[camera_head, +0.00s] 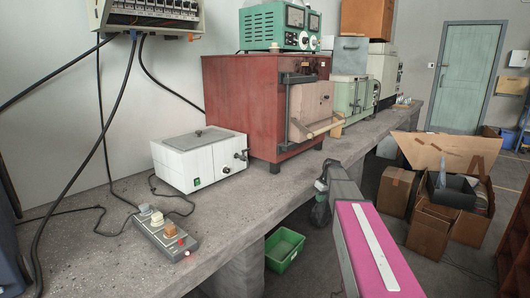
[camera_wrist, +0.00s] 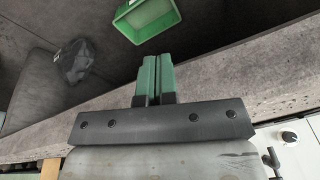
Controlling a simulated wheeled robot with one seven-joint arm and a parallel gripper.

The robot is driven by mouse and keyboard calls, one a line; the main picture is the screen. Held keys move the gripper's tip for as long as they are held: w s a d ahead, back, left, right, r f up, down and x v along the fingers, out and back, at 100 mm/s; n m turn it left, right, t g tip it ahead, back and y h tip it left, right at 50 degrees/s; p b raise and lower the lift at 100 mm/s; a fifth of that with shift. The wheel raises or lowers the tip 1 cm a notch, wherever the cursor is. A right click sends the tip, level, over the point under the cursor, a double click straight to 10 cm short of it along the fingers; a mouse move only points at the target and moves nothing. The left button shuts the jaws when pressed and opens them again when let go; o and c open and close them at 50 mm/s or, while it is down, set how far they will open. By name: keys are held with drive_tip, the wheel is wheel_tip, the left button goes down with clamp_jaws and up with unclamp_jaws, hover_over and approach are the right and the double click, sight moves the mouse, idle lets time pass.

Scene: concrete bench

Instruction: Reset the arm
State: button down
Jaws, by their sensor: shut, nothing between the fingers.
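My gripper (camera_wrist: 158,60) shows in the wrist view with its two green fingers together and nothing between them. Its fingers lie in front of the concrete bench (camera_wrist: 230,85) edge, with the dark floor beyond.
A green bin (camera_head: 284,248) stands on the floor below the bench, also in the wrist view (camera_wrist: 146,20). A white box (camera_head: 199,160), a power strip (camera_head: 165,234) and a red furnace (camera_head: 245,100) stand on the bench. Cardboard boxes (camera_head: 428,235) stand at right.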

drive_tip(key=s+a+f+m, duration=0.2)
drive_tip(key=s+f, duration=0.1)
drive_tip(key=s, duration=0.7)
drive_tip(key=s+a+f+m+g+h, duration=0.1)
drive_tip(key=s+a+f+m, duration=0.1)
drive_tip(key=s, duration=0.8)
drive_tip(key=s+a+f+m+h, duration=0.1)
drive_tip(key=s+f, duration=0.4)
drive_tip(key=s, duration=0.5)
drive_tip(key=a+m, duration=0.1)
drive_tip(key=a, duration=0.1)
drive_tip(key=shift+a+f+m, duration=0.15)
drive_tip(key=shift+a+m, duration=0.15)
drive_tip(key=shift+a, duration=0.05)
